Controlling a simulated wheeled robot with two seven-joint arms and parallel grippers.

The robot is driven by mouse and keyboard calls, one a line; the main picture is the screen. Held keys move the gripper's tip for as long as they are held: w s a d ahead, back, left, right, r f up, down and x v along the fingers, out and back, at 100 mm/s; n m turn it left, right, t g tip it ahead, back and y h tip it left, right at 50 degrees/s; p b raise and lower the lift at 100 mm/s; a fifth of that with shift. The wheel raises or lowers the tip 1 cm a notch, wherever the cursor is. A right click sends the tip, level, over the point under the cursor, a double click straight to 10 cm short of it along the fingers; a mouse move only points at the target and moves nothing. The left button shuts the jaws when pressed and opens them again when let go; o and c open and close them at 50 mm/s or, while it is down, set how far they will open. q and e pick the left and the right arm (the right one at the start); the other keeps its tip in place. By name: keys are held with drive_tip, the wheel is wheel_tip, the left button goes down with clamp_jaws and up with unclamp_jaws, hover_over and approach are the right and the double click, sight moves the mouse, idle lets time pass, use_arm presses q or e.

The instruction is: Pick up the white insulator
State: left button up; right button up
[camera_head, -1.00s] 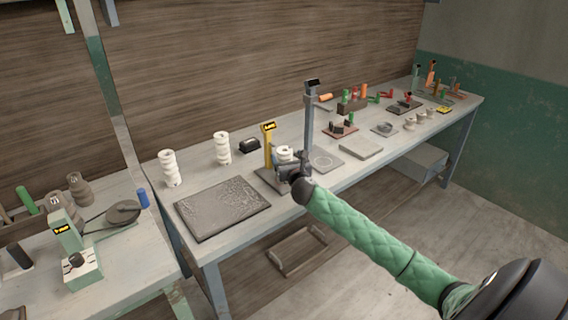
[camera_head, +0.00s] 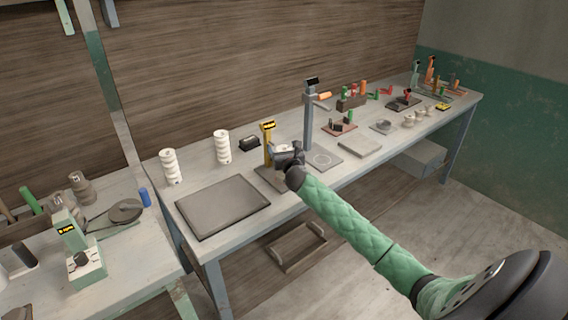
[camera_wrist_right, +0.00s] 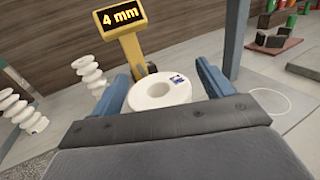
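A white insulator (camera_wrist_right: 160,93), a ribbed ring shape with a central hole and a small blue label, stands upright at the yellow gauge post marked "4 mm" (camera_wrist_right: 122,32). In the head view the insulator (camera_head: 281,148) is mostly hidden behind my right gripper (camera_head: 288,152). In the right wrist view the two blue fingers of my right gripper (camera_wrist_right: 163,88) are on either side of the insulator, with a small gap showing at the right finger. Two other white ribbed insulators, one at the left (camera_head: 171,167) and one beside it (camera_head: 222,147), stand on the bench. My left gripper is not in view.
A dark flat slab (camera_head: 222,205) lies at the bench's front left. A grey post (camera_head: 308,125) stands close to the right of my right gripper. Several fixtures and pegs fill the far right end.

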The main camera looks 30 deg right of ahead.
clamp_jaws()
drive_tip(key=shift+r, duration=0.15)
